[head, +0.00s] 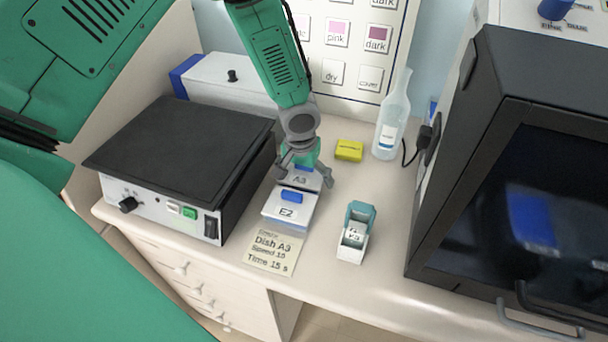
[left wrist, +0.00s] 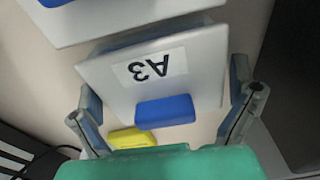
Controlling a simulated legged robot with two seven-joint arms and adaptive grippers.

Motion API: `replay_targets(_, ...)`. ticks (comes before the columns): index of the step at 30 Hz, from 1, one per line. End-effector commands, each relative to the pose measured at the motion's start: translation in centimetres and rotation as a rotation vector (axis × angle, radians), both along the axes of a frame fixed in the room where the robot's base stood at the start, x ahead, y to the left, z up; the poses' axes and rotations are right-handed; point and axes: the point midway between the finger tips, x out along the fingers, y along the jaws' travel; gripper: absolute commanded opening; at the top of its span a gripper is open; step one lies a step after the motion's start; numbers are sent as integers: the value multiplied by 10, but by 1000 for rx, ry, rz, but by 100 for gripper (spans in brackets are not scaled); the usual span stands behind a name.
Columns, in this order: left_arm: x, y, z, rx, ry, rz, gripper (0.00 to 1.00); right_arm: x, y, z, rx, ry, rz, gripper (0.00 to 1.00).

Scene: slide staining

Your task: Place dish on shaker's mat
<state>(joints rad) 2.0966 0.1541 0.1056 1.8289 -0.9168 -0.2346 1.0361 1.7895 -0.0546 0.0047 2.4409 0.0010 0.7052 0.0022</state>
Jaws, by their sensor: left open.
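The dish labelled A3 (head: 299,181), a white lidded box with a blue knob, stands on the bench right of the shaker. It also shows in the left wrist view (left wrist: 190,88). My left gripper (head: 304,177) is open over it, its fingers on either side of the dish; in the left wrist view (left wrist: 164,82) gaps show beside the dish. I cannot tell whether the fingers touch it. The shaker (head: 150,206) is a white-fronted box with a flat black mat (head: 180,137) on top, bare. My right gripper is not in view.
A dish labelled E2 (head: 287,211) stands in front of A3, with a note (head: 273,251) reading Dish A3 before it. A small teal-lidded box (head: 355,232), a yellow block (head: 349,150), a bottle (head: 391,118) and a large black-fronted appliance (head: 470,190) are to the right.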

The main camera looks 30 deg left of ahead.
Motion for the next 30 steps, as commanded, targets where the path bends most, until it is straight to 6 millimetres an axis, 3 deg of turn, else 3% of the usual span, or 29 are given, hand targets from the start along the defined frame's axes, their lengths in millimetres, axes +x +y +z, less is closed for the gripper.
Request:
replay_targets(7,0,0,-2,0,-1,1,100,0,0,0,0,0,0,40)
replay_targets(8,0,0,-2,0,-1,1,93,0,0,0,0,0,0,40)
replay_targets(11,0,0,-2,0,0,1,59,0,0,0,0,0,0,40)
replay_targets(13,0,0,-2,0,-1,1,58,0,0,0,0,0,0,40)
replay_targets(14,0,0,-2,0,-1,1,53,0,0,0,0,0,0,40)
replay_targets(22,1,0,5,0,-3,1,53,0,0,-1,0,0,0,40)
replay_targets(30,1,0,57,-1,-6,2,53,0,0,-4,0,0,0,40)
